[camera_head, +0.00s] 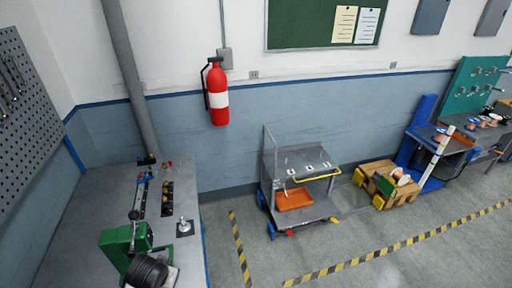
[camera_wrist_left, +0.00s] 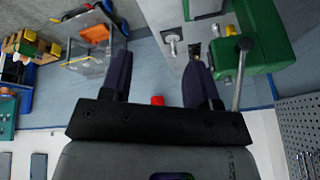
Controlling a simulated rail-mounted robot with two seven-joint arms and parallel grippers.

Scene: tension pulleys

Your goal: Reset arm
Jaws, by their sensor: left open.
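My left gripper (camera_wrist_left: 158,60) shows in the left wrist view, with two dark fingers spread wide apart and nothing between them. The view is upside down. The grey workbench (camera_wrist_left: 168,14) and the green device (camera_wrist_left: 270,38) with its black-knobbed lever lie beyond the right finger, apart from it as far as I can tell. In the head view the green device (camera_head: 116,243) stands at the front of the workbench (camera_head: 85,220), with a black ribbed cylinder (camera_head: 147,272) beside it. Neither gripper shows in the head view.
Small fittings (camera_head: 167,197) stand on the bench. A grey cart (camera_head: 310,160) with an orange tray (camera_head: 294,199) stands by the wall, near a wooden pallet (camera_head: 385,183). A fire extinguisher (camera_head: 218,93) hangs on the wall. The floor between bench and cart is clear.

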